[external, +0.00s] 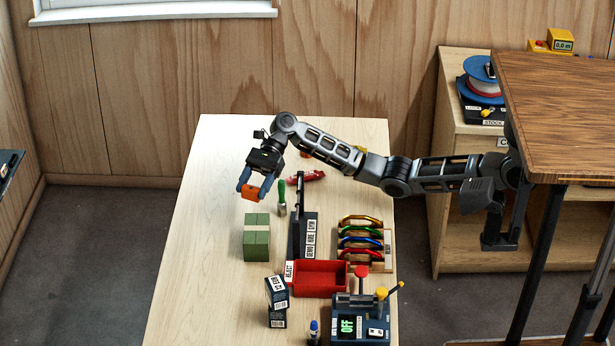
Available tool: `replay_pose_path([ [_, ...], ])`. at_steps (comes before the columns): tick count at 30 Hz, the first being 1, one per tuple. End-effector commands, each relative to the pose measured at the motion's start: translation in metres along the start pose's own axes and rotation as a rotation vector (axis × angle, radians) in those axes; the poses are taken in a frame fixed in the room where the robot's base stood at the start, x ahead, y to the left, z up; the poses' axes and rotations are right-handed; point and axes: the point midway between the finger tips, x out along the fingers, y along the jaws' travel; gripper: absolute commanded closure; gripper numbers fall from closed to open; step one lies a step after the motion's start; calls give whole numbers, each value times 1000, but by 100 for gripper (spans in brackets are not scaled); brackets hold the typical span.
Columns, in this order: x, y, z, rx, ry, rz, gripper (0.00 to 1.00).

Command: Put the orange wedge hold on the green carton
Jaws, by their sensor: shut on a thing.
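The orange wedge hold (250,192) is between the fingers of my gripper (254,186). My gripper is shut on it and points down, with the hold at the fingertips. The green carton (257,243) stands on the table below the hold in the picture, with a pale band across it. The hold appears above and slightly left of the carton's far end, apart from it. I cannot tell its exact height over the carton from this one view.
A green-handled tool (282,197) and a dark labelled holder (303,237) stand right of the carton. The table's left side (200,250) is clear.

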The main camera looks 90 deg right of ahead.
Motion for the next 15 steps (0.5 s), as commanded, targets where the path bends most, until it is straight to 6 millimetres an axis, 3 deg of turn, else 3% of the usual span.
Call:
replay_pose_path([
  [3,24,-3,-3,1,0,1,75],
  [6,37,-5,-5,0,-1,0,75],
  [15,50,-7,-22,2,0,-2,75],
])
